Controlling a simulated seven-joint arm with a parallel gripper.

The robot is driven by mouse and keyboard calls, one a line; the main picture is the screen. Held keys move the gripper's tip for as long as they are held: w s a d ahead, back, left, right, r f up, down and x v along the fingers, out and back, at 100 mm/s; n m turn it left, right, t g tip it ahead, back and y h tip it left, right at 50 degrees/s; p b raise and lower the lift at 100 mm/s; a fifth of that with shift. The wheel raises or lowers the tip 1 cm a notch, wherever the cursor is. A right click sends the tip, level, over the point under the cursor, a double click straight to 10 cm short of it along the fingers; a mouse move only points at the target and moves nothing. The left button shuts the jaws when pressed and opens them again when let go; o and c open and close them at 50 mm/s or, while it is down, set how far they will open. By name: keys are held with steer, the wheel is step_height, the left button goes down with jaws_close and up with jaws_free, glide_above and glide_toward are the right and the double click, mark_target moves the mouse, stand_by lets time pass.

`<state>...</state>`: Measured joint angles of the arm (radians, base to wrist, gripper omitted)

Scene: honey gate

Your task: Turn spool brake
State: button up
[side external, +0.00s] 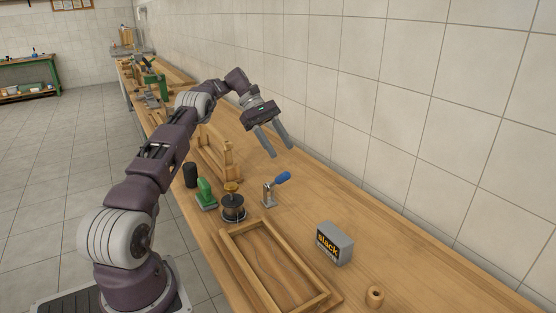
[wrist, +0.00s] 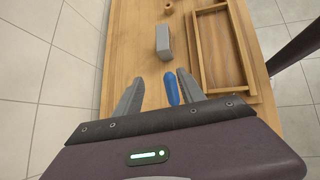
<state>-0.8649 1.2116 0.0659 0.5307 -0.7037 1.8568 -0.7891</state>
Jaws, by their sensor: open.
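A dark spool (side external: 233,212) with a brass-coloured knob on top (side external: 232,188) stands on the bench beside the wooden tray. To its right is a small metal fixture (side external: 268,194) with a blue-handled lever (side external: 283,178) slanting up to the right. I cannot tell which of these is the brake. My gripper (side external: 281,153) is open and empty, above the bench and beyond the lever in the side view. In the wrist view the blue handle (wrist: 171,90) appears between the open fingers (wrist: 159,76), apart from them; the spool is not clearly visible there.
A wooden tray (side external: 243,270) lies in front of the spool. A grey box labelled "slack" (side external: 335,243) and a wooden ring (side external: 375,296) stand to the right. A green block (side external: 206,193), black cylinder (side external: 190,175) and wooden frame (side external: 222,155) stand left. A tiled wall backs the bench.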

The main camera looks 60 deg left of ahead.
steer(key=shift+r, duration=0.2)
steer(key=c, duration=0.3)
steer(key=shift+s+d+f+n+h, duration=0.15)
steer(key=shift+d+f+n+h, duration=0.1)
steer(key=shift+n+h, duration=0.15)
steer(key=c, duration=0.4)
steer(key=n+t, duration=0.1)
steer(key=f+n+t+h, duration=0.1)
steer(key=n, duration=0.1)
steer(key=s+f+n+t+h, duration=0.1)
steer(key=t, duration=0.1)
steer(key=shift+d+n, duration=0.15)
steer(key=shift+n, duration=0.25)
jaws_close()
steer(key=n+t+y, duration=0.6)
steer(key=n, duration=1.1)
glide_toward(277, 181)
steer(key=s+d+f, duration=0.2)
steer(key=d+f, duration=0.1)
steer(key=d, duration=0.2)
steer(key=w, duration=0.9)
steer(key=shift+d+f, duration=0.35)
